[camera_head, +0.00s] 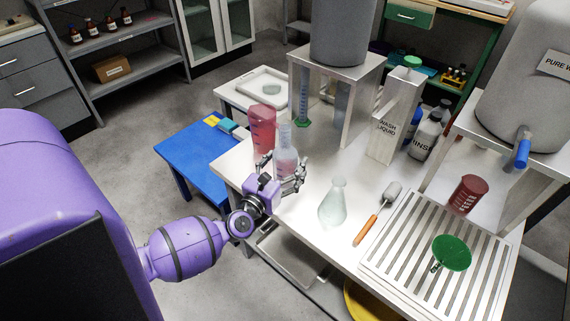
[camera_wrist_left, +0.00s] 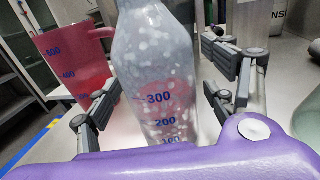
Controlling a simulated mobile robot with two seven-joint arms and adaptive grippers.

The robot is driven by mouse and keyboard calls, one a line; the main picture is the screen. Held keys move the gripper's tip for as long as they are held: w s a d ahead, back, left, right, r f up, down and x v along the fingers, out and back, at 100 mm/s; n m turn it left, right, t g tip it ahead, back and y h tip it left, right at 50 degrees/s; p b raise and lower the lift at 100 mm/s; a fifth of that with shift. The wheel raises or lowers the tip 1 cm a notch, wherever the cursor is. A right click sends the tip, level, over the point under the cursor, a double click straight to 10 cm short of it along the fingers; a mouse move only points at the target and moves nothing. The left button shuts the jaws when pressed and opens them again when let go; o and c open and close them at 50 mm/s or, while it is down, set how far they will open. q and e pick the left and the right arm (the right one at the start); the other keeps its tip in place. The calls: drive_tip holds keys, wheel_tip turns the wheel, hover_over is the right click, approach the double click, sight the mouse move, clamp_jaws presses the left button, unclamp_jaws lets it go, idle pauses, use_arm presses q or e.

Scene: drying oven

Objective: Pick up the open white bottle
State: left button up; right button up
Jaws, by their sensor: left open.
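A translucent whitish bottle (camera_head: 286,157) with blue graduation marks stands upright on the light worktable (camera_head: 330,150), with no cap visible on its narrow top. It fills the middle of the left wrist view (camera_wrist_left: 158,85), its top cut off by the frame. My left gripper (camera_head: 281,170) is open, with one finger on each side of the bottle's lower body. In the wrist view a gap shows between the right finger and the bottle; whether the left finger touches it I cannot tell. My right gripper is not in view.
A red graduated jug (camera_head: 262,127) stands close beside the bottle on the left. A metal stand (camera_head: 345,110) is behind. A slatted rack (camera_head: 400,245) holds a green funnel (camera_head: 452,253).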

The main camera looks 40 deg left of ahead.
sight(289, 149)
use_arm(q)
drive_tip(key=c, duration=1.5)
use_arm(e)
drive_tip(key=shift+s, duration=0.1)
use_arm(q)
drive_tip(key=shift+r, duration=0.15)
drive_tip(key=shift+r+p, duration=0.3)
drive_tip(key=shift+r, duration=0.25)
drive_tip(key=s+d+r+p, duration=0.1)
drive_tip(key=r, duration=0.2)
drive_tip(key=s+d+r+p, duration=0.1)
drive_tip(key=r+p, duration=0.1)
drive_tip(key=r, duration=0.1)
drive_tip(key=s+d+r+p, duration=0.1)
drive_tip(key=r, duration=0.2)
drive_tip(key=shift+s+d+r+p, duration=0.15)
drive_tip(key=shift+s+d+p, duration=0.15)
drive_tip(key=shift+d, duration=0.1)
drive_tip(key=s+d+r+p, duration=0.5)
drive_tip(key=s+d+r, duration=0.1)
drive_tip(key=shift+s+d+r, duration=0.1)
drive_tip(key=shift+r, duration=0.1)
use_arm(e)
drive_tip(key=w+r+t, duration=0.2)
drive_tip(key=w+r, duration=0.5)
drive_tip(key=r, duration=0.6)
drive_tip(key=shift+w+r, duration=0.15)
